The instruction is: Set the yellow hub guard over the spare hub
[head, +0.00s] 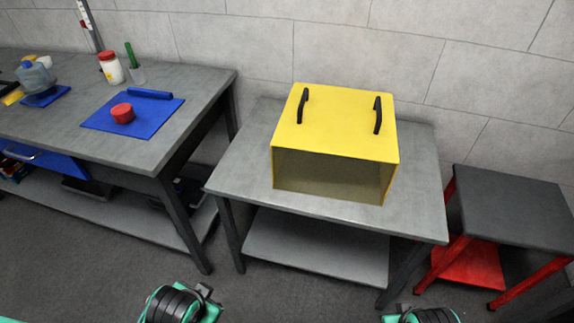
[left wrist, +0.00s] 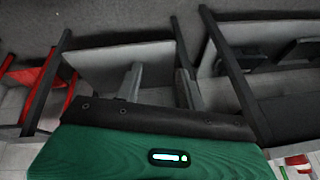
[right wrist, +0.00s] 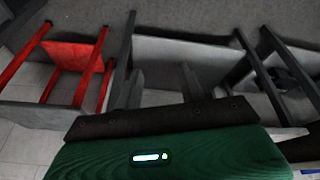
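The yellow hub guard (head: 337,130) stands upright on a grey table in the middle of the head view. It is a box with two black handles on top and a dark see-through front panel; I make out nothing clearly inside. I cannot pick out a spare hub with certainty. Only my two wrists show at the bottom edge of the head view, well short of the guard. In the left wrist view my left gripper (left wrist: 158,72) has its grey fingers apart and empty.
The grey table (head: 235,180) has a lower shelf and bare strips around the guard. The left workbench (head: 60,115) holds a blue mat (head: 150,122) with a red round part (head: 122,113), a jar (head: 111,68) and other items. A dark stool (head: 520,205) with red legs stands at right.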

